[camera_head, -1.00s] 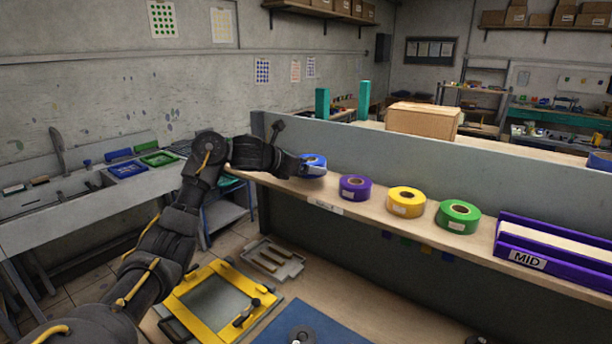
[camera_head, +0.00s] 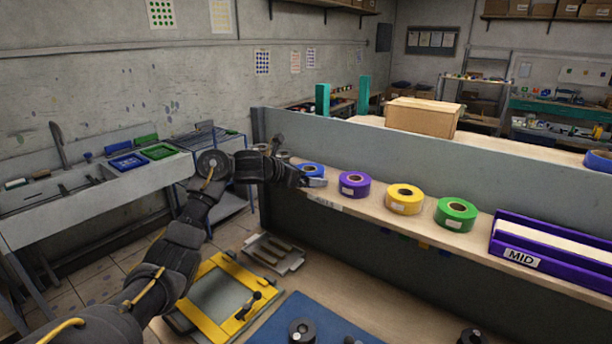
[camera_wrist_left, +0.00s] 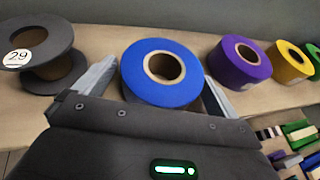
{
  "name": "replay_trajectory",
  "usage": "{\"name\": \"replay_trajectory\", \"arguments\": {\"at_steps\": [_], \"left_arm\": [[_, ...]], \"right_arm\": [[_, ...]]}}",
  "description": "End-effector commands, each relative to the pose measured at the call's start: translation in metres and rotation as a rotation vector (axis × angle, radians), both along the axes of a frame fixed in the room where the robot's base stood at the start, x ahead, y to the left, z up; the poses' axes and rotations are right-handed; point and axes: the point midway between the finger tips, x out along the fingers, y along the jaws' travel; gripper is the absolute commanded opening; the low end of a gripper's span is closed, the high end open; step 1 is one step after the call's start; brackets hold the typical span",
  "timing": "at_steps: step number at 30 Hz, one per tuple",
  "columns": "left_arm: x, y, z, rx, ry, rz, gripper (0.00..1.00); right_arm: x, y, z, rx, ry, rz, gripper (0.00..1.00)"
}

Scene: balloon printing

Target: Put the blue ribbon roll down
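The blue ribbon roll (camera_head: 311,170) rests on the wooden shelf, left of the purple roll (camera_head: 354,184). In the left wrist view the blue ribbon roll (camera_wrist_left: 150,87) lies flat, its cardboard core facing up. My left gripper (camera_wrist_left: 160,80) is around it, one finger on each side. The fingers look spread, with a narrow gap beside the roll; any contact low down is hidden. In the head view the left gripper (camera_head: 312,180) sits low at the roll, one finger in front of it. My right gripper is not in view.
A yellow roll (camera_head: 404,199), a green roll (camera_head: 456,214) and a purple tray marked MID (camera_head: 521,260) continue rightward along the shelf. A dark grey spool (camera_wrist_left: 37,48) stands left of the gripper. A grey panel (camera_head: 420,170) rises behind the shelf.

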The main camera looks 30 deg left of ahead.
Motion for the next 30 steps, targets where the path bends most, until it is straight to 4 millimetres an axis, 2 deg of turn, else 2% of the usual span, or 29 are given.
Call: {"name": "replay_trajectory", "arguments": {"at_steps": [11,16,21,27,30], "left_arm": [[0.0,0.0,0.006,-0.002,0.0,-0.001,0.99],[-0.023,0.011,0.009,0.007,-0.005,0.002,0.99],[-0.055,0.025,0.024,0.007,-0.006,0.002,0.99],[-0.086,0.037,0.038,0.004,-0.003,0.002,0.99],[-0.095,0.041,0.044,0.002,-0.003,0.001,0.99]], "right_arm": [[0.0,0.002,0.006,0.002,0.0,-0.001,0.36],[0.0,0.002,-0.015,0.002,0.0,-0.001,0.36],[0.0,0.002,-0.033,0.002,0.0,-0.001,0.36],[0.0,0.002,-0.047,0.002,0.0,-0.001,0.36],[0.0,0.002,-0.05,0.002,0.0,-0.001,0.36]]}}
